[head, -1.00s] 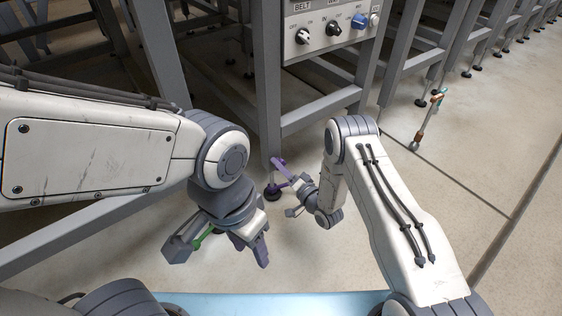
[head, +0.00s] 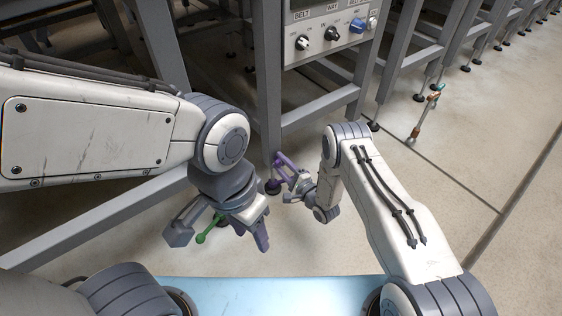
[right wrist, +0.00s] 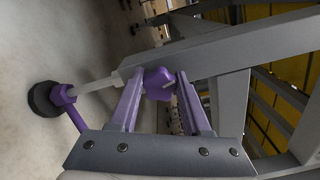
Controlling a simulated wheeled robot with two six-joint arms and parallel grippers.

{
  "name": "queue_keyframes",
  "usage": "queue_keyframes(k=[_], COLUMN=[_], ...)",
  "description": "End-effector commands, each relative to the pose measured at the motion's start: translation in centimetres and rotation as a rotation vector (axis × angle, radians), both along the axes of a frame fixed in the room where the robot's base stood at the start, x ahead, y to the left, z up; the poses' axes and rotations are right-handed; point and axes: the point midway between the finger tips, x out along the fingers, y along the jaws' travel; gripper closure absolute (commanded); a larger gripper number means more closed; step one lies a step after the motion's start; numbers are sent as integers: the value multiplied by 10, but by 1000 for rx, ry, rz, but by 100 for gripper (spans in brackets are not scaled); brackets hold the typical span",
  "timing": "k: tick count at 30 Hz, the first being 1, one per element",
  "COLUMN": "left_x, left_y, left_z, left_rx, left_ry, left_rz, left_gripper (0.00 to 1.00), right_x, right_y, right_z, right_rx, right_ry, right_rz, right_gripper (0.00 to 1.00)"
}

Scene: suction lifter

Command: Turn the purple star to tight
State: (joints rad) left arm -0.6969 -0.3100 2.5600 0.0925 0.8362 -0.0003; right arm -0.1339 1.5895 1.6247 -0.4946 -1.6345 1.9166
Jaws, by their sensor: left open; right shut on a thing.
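The purple star (right wrist: 158,83) shows in the right wrist view as a lobed knob on the frame's leg, between the purple fingers of my right gripper (right wrist: 160,78). My right gripper is shut on it. A pale rod (right wrist: 97,86) runs left from there to a purple nut with a lever (right wrist: 64,97) and a black foot (right wrist: 42,98). In the head view my right gripper (head: 290,181) is at the bottom of the grey leg, and the star is hard to make out. My left gripper (head: 222,241) is open, lower and to the left.
A green lever (head: 205,232) shows between the left gripper's fingers; I cannot tell whether they touch. A panel with knobs (head: 330,38) is above. A light blue surface (head: 270,292) is at the bottom.

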Motion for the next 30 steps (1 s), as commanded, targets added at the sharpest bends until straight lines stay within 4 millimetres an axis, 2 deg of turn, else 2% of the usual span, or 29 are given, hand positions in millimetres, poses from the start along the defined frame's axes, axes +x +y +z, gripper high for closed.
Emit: queue_keyframes(k=[13,30], left_x=[0,0], left_y=[0,0], left_z=[9,9], left_rx=[0,0], left_ry=[0,0], left_rz=[0,0], left_gripper=[50,50], right_x=[-2,-2], right_y=[1,1], right_z=[0,0], right_rx=[185,215], right_ry=[140,159], right_rz=[6,6], right_gripper=[100,100])
